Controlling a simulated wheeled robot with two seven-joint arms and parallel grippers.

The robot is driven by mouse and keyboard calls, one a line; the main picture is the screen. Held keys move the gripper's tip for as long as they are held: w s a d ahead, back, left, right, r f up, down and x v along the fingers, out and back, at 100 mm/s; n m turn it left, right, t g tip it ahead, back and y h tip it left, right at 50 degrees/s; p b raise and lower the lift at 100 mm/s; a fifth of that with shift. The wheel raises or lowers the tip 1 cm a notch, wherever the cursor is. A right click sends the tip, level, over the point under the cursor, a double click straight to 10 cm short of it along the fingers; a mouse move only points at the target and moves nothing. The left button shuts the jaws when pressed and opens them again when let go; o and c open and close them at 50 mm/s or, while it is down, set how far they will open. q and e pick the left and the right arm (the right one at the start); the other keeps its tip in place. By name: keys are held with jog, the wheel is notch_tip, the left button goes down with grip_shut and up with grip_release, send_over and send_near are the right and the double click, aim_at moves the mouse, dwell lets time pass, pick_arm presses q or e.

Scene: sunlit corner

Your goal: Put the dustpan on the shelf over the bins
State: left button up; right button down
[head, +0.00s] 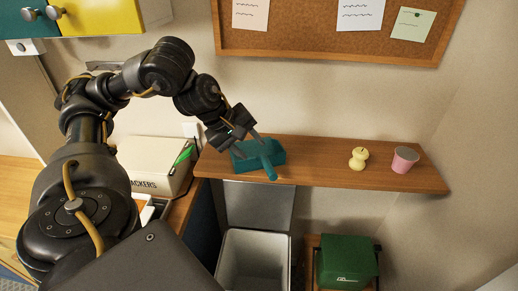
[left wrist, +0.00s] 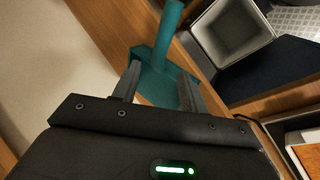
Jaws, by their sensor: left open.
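The teal dustpan (head: 271,158) lies on the left part of the wooden shelf (head: 322,175), its handle pointing towards me and reaching the front edge. My left gripper (head: 246,140) is open just above and at the back of the pan. In the left wrist view the dustpan (left wrist: 163,78) shows beyond and between the two spread fingers (left wrist: 160,82), handle pointing away; I cannot tell whether they touch it. Below the shelf stand an open pale bin (head: 252,265) and a green bin (head: 345,262). My right gripper is not in view.
The shelf between dustpan and pear is clear. A crackers box (head: 157,165) stands on the counter at left. A corkboard (head: 300,42) hangs above.

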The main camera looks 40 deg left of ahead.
pick_arm(q)
jog(key=shift+p+v, duration=0.6)
jog(key=shift+v, duration=1.25)
